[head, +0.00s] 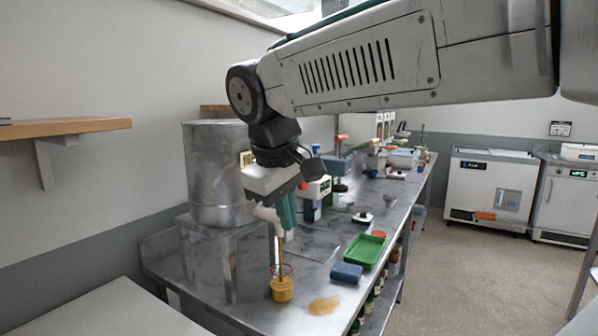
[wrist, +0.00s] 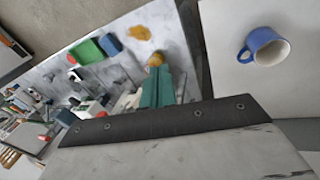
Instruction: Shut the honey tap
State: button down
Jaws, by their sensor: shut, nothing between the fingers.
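The honey tank (head: 213,178) is a tall grey metal drum on a metal stand at the left of the bench. Its pale tap (head: 266,213) is low on its right side and partly hidden by my gripper. A thin amber stream of honey (head: 280,253) runs down from the tap into a jar (head: 282,290) with honey in it; a red ring shows around its top. The jar also shows in the wrist view (wrist: 156,59), just beyond the fingertips. My gripper (head: 289,236) points down beside the tap, its green fingers (wrist: 157,90) shut and empty. Contact with the tap cannot be told.
A honey puddle (head: 324,306) lies on the bench right of the jar. A blue sponge (head: 346,273) and a green tray (head: 364,251) are nearby. Bottles and tools stand farther back. The wrist view shows a blue mug (wrist: 265,46) on a separate pale surface.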

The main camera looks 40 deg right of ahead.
jog(key=w+d+r+n+h, duration=0.1)
jog(key=w+d+r+h, duration=0.1)
jog(key=w+r, duration=0.5)
jog(key=w+d+r+n+h, duration=0.1)
jog(key=w+d+r+h, duration=0.15)
jog(key=w+r, duration=0.45)
jog(key=shift+y, duration=0.25)
jog(key=x, duration=1.3)
jog(key=shift+w+f, duration=0.25)
jog(key=shift+s+d+f, duration=0.25)
jog(key=shift+d+f, duration=0.05)
jog(key=shift+f, duration=0.05)
